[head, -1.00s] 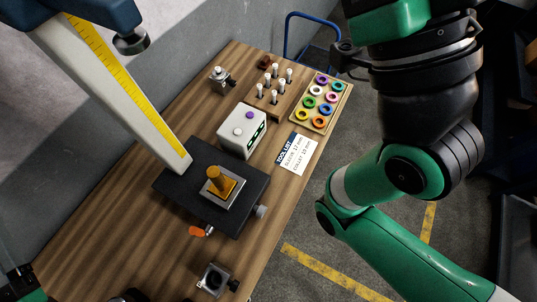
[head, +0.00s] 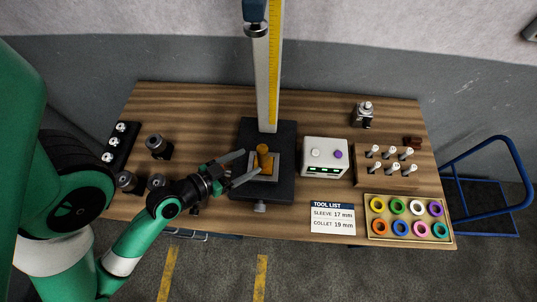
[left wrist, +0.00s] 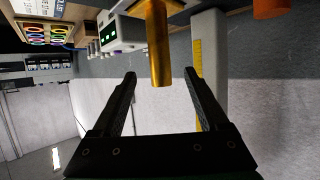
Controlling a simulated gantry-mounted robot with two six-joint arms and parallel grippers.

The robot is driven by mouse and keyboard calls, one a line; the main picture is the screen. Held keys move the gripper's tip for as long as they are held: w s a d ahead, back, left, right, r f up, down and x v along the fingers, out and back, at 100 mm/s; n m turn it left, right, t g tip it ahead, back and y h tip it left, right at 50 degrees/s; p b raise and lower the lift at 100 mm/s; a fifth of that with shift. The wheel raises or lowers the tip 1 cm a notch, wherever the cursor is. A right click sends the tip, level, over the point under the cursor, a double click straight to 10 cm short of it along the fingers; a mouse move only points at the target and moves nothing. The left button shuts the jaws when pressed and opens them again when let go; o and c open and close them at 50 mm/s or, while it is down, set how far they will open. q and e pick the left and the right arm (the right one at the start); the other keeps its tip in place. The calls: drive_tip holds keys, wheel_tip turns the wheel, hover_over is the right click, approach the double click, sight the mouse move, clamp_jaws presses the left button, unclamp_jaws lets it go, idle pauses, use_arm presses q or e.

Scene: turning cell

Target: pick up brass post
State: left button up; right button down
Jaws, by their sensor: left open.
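The brass post (head: 263,156) stands upright on a small square plate on a black base (head: 280,134), in front of a tall pale column. My left gripper (head: 250,163) comes in from the left, its two fingers apart and pointing at the post. In the left wrist view the post (left wrist: 159,45) shows beyond the open fingers (left wrist: 160,74), lined up with the gap between them. Nothing is held, and I cannot tell any contact with the post. My right gripper is not in view.
The column (head: 264,85) with a yellow scale rises just behind the post. A white box (head: 325,170) with a display stands to its right, near a card (head: 333,222), a ring tray (head: 374,238) and a peg block (head: 390,181). Dark round parts (head: 127,181) stand at left.

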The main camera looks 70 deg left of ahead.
use_arm(q)
drive_tip(key=x, duration=0.4)
drive_tip(key=shift+w+a, duration=0.15)
drive_tip(key=shift+w, duration=0.2)
hover_over(270, 160)
drive_tip(key=shift+a+f, duration=0.1)
drive_tip(key=shift+f, duration=1.1)
clamp_jaws()
drive_tip(key=shift+r, duration=0.25)
